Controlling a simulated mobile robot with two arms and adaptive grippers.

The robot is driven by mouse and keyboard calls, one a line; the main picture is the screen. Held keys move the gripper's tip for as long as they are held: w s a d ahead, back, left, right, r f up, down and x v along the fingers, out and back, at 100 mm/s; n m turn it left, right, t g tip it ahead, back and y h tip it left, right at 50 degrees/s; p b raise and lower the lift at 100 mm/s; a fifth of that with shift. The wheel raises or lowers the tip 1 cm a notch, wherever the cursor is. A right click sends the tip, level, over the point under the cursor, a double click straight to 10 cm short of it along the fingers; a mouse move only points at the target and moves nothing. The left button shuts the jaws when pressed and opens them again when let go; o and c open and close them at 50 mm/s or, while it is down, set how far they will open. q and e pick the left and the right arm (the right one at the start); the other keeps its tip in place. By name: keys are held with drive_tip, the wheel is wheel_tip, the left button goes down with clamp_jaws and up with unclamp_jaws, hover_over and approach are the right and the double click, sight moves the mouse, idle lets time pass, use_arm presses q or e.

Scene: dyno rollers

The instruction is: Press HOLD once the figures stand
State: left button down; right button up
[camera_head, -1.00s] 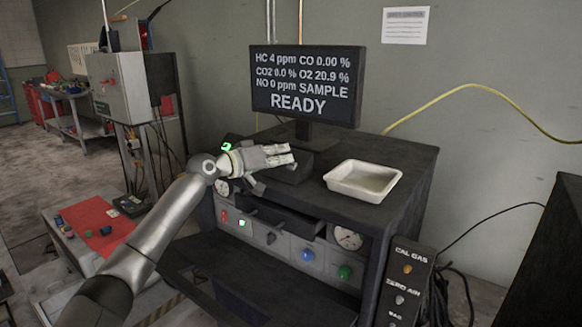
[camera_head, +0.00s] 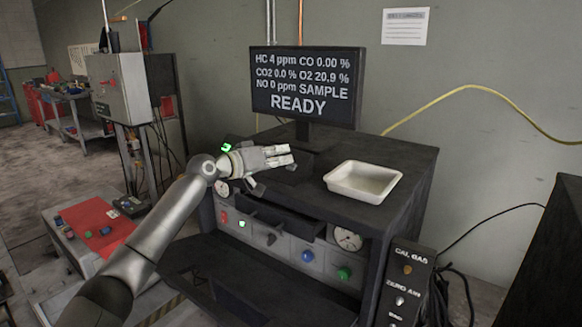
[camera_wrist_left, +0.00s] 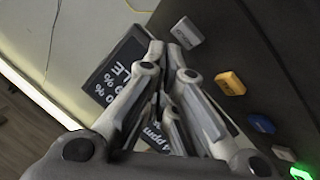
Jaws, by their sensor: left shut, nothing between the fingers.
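The analyser screen (camera_head: 306,85) stands on the dark cabinet and reads HC 4 ppm, CO 0.00 %, CO2 0.0 %, O2 20.9 %, NO 0 ppm, SAMPLE, READY. It shows partly and upside down in the left wrist view (camera_wrist_left: 116,70). My left gripper (camera_head: 290,155) is shut and empty, above the cabinet's front left, below the screen. No HOLD label is readable. My right gripper is out of view.
A white tray (camera_head: 332,184) sits on the cabinet top, right of my gripper. The cabinet front carries gauges and knobs, including a blue one (camera_head: 307,256). A CAL GAS and ZERO AIR box (camera_head: 384,275) stands at the right. A red mat (camera_head: 108,240) lies at the left.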

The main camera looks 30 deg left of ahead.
use_arm(q)
drive_tip(key=shift+w+f, duration=0.1)
drive_tip(key=shift+w+f, duration=0.2)
drive_tip(key=shift+w+f+b, duration=0.2)
drive_tip(key=shift+f+b, duration=0.15)
drive_tip(key=shift+b, duration=0.1)
idle(0.8)
drive_tip(key=shift+r, duration=0.1)
drive_tip(key=shift+s+r+p, duration=0.4)
drive_tip(key=shift+s+r, duration=0.1)
idle(0.3)
drive_tip(key=shift+s+r+p, duration=0.25)
drive_tip(key=shift+r+p, duration=0.05)
drive_tip(key=shift+r, duration=0.2)
drive_tip(key=s+r+p, duration=0.1)
drive_tip(key=s+r, duration=0.1)
drive_tip(key=r, duration=0.1)
drive_tip(key=shift+s+a, duration=0.1)
drive_tip(key=shift+s, duration=0.25)
